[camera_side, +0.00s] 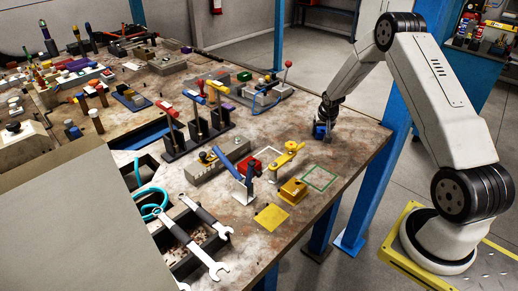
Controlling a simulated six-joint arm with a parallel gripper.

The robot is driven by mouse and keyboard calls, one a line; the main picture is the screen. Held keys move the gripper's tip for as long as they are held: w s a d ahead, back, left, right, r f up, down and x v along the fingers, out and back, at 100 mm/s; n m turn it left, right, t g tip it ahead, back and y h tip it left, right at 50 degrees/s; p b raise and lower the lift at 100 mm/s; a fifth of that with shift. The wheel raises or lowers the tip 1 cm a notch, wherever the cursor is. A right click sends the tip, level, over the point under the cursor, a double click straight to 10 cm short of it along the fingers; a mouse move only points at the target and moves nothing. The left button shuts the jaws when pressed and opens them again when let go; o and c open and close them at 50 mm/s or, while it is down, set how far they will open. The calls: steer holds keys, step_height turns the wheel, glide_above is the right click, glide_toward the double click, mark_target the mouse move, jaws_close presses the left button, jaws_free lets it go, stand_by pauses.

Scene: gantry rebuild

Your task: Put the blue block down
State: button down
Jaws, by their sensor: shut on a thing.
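The blue block (320,129) is at the far right part of the workbench, near its right edge. My gripper (323,121) points down from the end of my arm and is shut on the blue block. Only a small part of the block shows beneath the dark gripper. I cannot tell whether the block touches the bench top or hangs just above it.
The workbench (345,150) is bare around the block. Levers on a dark base (200,138) stand to the left.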

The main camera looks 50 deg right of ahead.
steer(key=shift+f, duration=0.1)
jaws_free()
steer(key=v, duration=1.2)
stand_by(0.4)
stand_by(0.4)
